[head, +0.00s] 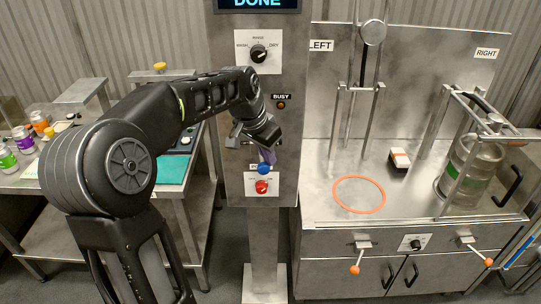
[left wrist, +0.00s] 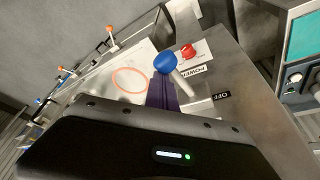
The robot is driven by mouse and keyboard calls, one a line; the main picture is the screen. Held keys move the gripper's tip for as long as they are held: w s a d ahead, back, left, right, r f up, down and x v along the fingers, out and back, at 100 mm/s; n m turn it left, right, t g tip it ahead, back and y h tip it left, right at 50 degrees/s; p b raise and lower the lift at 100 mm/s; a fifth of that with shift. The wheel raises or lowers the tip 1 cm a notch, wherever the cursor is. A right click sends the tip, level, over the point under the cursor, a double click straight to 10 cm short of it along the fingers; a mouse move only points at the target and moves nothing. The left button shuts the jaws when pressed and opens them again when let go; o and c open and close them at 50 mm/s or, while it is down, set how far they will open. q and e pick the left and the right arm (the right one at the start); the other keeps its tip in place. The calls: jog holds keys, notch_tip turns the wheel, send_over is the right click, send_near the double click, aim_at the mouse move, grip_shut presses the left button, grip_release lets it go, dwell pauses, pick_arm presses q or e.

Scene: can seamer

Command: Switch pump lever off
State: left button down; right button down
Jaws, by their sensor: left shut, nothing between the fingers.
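A lever with a blue ball knob (head: 263,169) stands out from the metal control column. In the left wrist view, the blue ball (left wrist: 164,63) sits on a pale metal shaft, beside an OFF label (left wrist: 222,96). No pump label is readable. My left gripper (head: 268,156) is in front of the column, just above the blue knob in the head view. Its purple fingers (left wrist: 161,94) are shut and empty, close beside the blue knob and shaft; I cannot tell whether they touch. The arm hides part of the column. My right gripper is not in view.
A red knob (head: 262,187) sits just below the blue one. Above are a BUSY lamp (head: 281,104), a dial (head: 259,53) and a DONE display (head: 258,3).

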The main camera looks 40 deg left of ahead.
pick_arm(q)
jog(key=m, duration=0.1)
jog(key=s+a+m+h, duration=0.1)
jog(key=shift+s+a+f+m, duration=0.15)
jog(key=shift+a+m, duration=0.1)
jog(key=shift+m, duration=0.15)
jog(key=shift+d, duration=0.1)
jog(key=shift+w, duration=0.25)
jog(key=shift+w+d, duration=0.15)
jog(key=shift+w, duration=0.45)
